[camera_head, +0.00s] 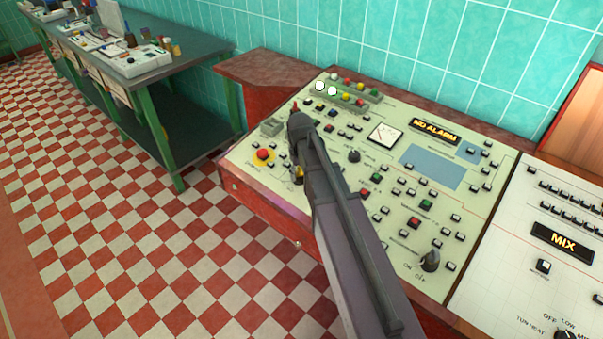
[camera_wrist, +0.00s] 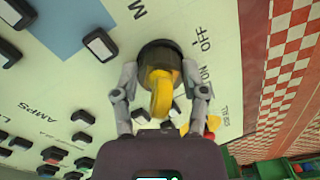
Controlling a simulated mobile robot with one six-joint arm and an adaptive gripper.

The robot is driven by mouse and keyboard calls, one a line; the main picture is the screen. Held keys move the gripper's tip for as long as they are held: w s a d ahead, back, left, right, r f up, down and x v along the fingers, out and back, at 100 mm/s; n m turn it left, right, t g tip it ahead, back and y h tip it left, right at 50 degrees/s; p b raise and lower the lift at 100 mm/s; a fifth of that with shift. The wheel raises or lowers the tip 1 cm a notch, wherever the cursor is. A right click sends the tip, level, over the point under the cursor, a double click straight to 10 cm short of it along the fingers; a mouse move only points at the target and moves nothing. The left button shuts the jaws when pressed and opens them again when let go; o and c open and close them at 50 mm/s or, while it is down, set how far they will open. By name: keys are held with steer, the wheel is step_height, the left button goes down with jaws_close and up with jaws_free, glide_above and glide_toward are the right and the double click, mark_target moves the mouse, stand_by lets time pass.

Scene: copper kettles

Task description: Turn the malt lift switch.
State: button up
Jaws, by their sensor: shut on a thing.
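A rotary switch with a dark round base and a yellow handle (camera_wrist: 160,92) stands on the cream control panel in the wrist view. ON and OFF are printed beside it; no malt lift wording is legible. My gripper (camera_wrist: 161,98) is shut on this switch, with one finger on each side of the handle. In the head view my gripper (camera_head: 298,168) is at the left part of the panel (camera_head: 470,225). There my arm hides most of the switch, and only a bit of yellow (camera_head: 298,174) shows.
A red button on a yellow base (camera_head: 263,155) is close to the left of my gripper. Small push buttons, another dark knob (camera_head: 354,156) and a lit NO ALARM sign (camera_head: 435,132) are on the panel. A green-legged bench (camera_head: 190,60) stands at the back left, with checkered floor between.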

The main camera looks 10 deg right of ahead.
steer(key=shift+w+m, duration=0.15)
steer(key=shift+m, duration=0.55)
steer(key=o, duration=1.2)
steer(key=shift+c, duration=0.2)
steer(key=shift+m, duration=0.6)
steer(key=s+r+p, duration=0.1)
steer(key=s, duration=0.4)
steer(key=s+r+p, duration=0.2)
steer(key=s, duration=0.3)
steer(key=s+r+p, duration=0.1)
steer(key=s, duration=0.5)
steer(key=shift+d+r, duration=0.15)
